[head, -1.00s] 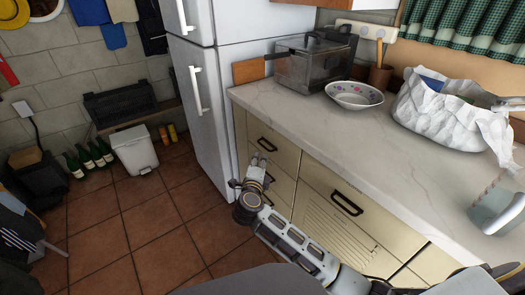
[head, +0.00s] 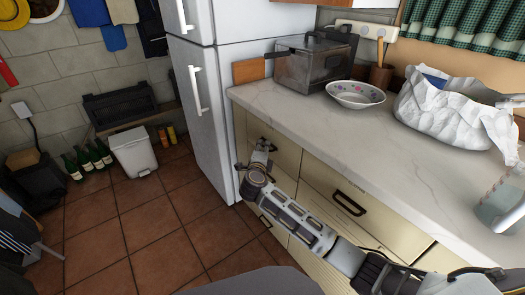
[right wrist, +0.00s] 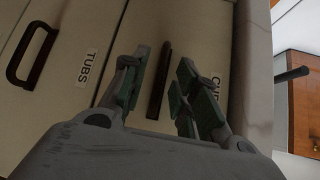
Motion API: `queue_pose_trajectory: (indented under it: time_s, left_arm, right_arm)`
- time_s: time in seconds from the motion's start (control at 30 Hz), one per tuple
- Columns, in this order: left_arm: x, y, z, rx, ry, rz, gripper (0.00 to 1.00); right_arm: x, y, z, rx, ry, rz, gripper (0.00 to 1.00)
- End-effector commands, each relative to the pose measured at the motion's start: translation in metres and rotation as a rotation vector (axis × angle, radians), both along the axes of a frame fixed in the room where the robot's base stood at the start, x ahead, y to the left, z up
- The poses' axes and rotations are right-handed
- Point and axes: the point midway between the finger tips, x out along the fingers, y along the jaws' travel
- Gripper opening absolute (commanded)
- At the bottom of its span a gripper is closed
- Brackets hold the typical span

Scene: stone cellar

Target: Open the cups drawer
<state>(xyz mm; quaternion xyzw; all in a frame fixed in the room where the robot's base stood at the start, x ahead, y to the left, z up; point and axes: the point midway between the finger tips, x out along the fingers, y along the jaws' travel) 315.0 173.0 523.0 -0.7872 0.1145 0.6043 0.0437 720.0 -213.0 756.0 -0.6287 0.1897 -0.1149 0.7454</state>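The cups drawer (head: 287,160) is the cream top drawer at the left end of the counter, beside the fridge. It appears closed. Its dark bar handle shows in the right wrist view (right wrist: 159,82), with a label partly hidden by a finger, reading "CU" at its start (right wrist: 215,80). My right gripper (head: 263,148) is at this handle. In the right wrist view the gripper (right wrist: 160,88) is open, with one finger on each side of the handle and gaps visible. Contact cannot be seen. My left gripper is not in view.
A neighbouring front labelled "TUBS" (right wrist: 86,67) has its own dark handle (head: 349,203). A lower drawer handle (head: 265,221) shows below my arm. The white fridge (head: 205,110) stands close on the left. The tiled floor (head: 150,230) before the drawers is clear.

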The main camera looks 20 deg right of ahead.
Motion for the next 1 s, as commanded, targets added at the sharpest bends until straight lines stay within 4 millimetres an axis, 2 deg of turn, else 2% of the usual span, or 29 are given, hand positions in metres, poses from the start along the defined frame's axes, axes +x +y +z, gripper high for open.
queue_pose_trajectory:
  time_s: [0.37,0.6,1.0]
  left_arm:
    - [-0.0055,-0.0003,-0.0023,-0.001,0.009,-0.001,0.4]
    - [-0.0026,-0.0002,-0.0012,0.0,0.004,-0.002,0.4]
    - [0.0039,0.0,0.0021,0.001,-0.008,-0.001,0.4]
  right_arm:
    - [0.0025,-0.0012,-0.0002,0.0,0.0,0.0,0.3]
    - [0.0024,-0.001,-0.0002,0.0,0.0,0.0,0.0]
    - [0.0024,-0.0009,-0.0006,0.0,0.001,0.0,0.0]
